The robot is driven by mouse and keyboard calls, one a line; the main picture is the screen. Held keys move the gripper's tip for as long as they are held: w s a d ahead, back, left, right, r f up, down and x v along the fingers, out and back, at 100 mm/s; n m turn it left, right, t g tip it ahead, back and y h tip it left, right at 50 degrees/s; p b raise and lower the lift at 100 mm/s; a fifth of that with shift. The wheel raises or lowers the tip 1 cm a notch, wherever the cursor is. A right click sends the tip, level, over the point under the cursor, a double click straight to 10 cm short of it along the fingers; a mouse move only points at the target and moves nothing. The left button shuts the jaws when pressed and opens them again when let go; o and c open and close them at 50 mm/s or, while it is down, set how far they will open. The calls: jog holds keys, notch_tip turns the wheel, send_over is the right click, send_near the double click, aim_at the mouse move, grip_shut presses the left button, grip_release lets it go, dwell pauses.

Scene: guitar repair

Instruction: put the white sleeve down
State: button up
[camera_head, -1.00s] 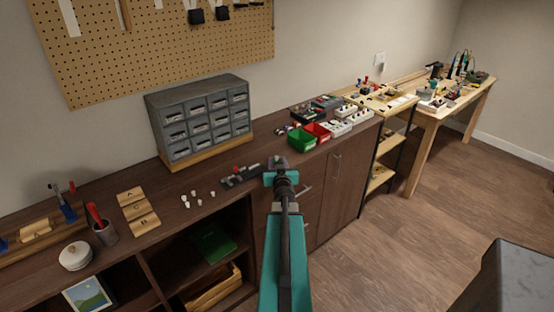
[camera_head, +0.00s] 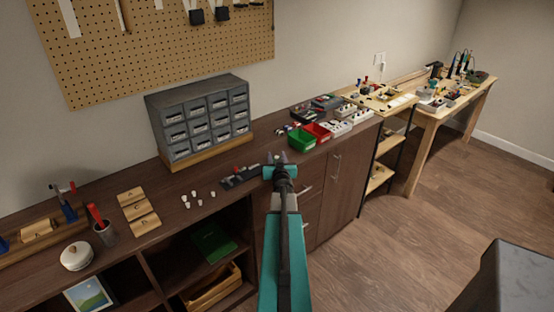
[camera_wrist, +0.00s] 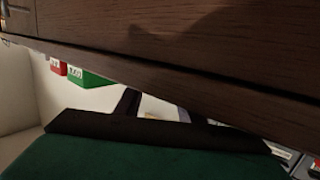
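My gripper (camera_head: 277,158) is at the front edge of the dark wooden counter, right of a dark tool block, in the head view. Its fingertips look a little apart, and a tiny pale spot shows between them. In the wrist view my gripper (camera_wrist: 155,108) shows as dark fingers with a small pale patch between them. I cannot tell whether that patch is a held sleeve or background. Several small white pieces (camera_head: 198,202) stand on the counter left of my gripper, well apart from it; they are too small to identify as sleeves.
The dark tool block (camera_head: 240,177) lies close left of my gripper. A grey drawer cabinet (camera_head: 203,118) stands behind. Green (camera_head: 301,139) and red (camera_head: 318,131) bins are to the right. Lettered wooden plates (camera_head: 138,212) lie left. Bare counter shows between the cabinet and bins.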

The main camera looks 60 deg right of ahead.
dwell(0.3)
grip_shut()
jog(key=shift+r, duration=0.15)
dwell(0.3)
